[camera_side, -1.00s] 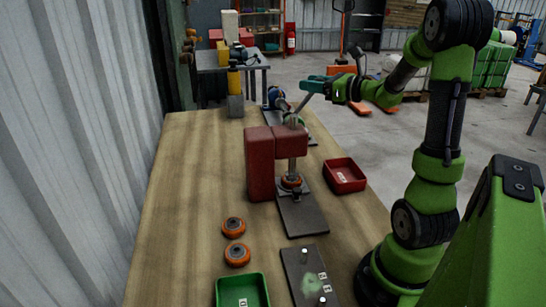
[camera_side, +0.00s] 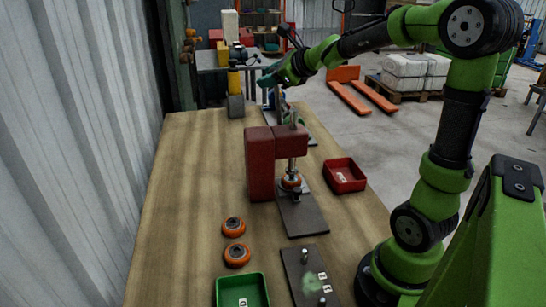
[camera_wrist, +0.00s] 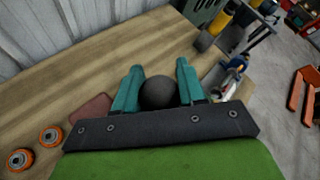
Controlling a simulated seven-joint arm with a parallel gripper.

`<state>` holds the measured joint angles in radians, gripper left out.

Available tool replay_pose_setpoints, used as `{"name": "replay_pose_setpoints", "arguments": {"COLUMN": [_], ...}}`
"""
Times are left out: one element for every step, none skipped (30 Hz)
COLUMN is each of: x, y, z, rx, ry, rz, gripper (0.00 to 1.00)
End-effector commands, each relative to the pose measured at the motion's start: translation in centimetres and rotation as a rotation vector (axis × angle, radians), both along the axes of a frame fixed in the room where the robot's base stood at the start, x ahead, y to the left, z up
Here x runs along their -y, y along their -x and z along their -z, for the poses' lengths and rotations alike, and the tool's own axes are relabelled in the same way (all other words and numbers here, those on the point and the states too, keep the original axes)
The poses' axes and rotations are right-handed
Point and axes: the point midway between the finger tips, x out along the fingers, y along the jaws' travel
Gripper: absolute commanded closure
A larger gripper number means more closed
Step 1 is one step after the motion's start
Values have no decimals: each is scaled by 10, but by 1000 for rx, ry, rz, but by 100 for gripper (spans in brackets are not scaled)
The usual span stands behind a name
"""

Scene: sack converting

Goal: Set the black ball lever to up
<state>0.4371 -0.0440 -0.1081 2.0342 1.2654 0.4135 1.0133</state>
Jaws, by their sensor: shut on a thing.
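My gripper (camera_wrist: 159,72) is shut on the ball, one finger on each side. In the side view my gripper (camera_side: 266,80) is above and behind the press head. The ball is hidden there by my gripper, and the lever's rod is hard to make out against the things behind, so its exact angle is unclear.
A red tray (camera_side: 344,176) is right of the press. Two orange-rimmed wheels (camera_side: 236,254) and a green tray (camera_side: 242,291) are at the front, beside a dark plate with pegs (camera_side: 297,267). A yellow-topped post (camera_side: 235,92) stands at the far end. The bench's left side is clear.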

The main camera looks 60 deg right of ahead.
Motion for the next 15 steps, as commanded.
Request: {"name": "replay_pose_setpoints", "arguments": {"x": [-6, -7, -8, -9, -10, -11, -11, -11, -12, -12, -12, -12, -12, -12, -12], "y": [-4, -5, -6, -7, -7, -8, -8, -9, -9, -9, -9, -9, -9, -9, -9], "z": [2, 2, 3, 4, 4, 4, 5, 5, 6, 6, 6, 6, 7, 7, 7], "rx": [-1, -1, -2, -2, -2, -4, -4, -4, -4, -4, -5, -6, -6, -7, -7], "ry": [-7, -8, -9, -9, -9, -10, -10, -10, -10, -10, -12, -12, -12, -12, -12], "rz": [-8, -9, -8, -9, -9, -9, -9, -9, -8, -8, -8, -8, -8, -8, -8], "gripper": [100, 100, 100, 100, 100, 100, 100, 100, 100, 100, 100, 100, 100, 100, 100]}}
